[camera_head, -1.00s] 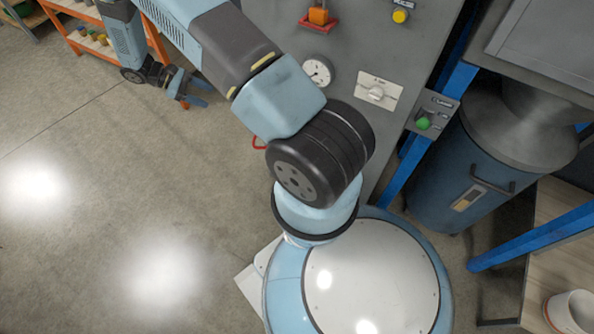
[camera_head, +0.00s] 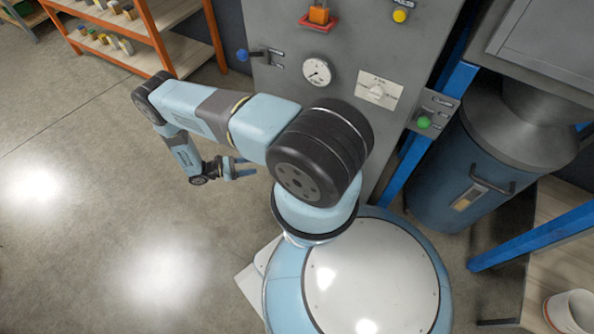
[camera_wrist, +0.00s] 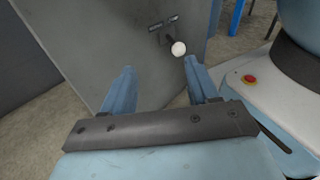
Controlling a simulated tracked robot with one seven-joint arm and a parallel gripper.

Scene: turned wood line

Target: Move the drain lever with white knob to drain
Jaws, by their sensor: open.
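The lever with the white knob (camera_wrist: 179,48) shows in the wrist view on the grey cabinet face, ahead of my gripper. Its short dark stem comes from a bracket (camera_wrist: 165,38) with two small dark label plates above; their text is too small to read. My gripper (camera_wrist: 160,70) is open and empty, its two blue fingers apart. The knob appears beyond the fingertips, nearer the right finger, and I see no contact. In the head view my gripper (camera_head: 243,168) is low, left of my arm's base. The white-knobbed lever is hidden in that view.
Orange shelving (camera_head: 150,22) stands behind. The floor left is clear.

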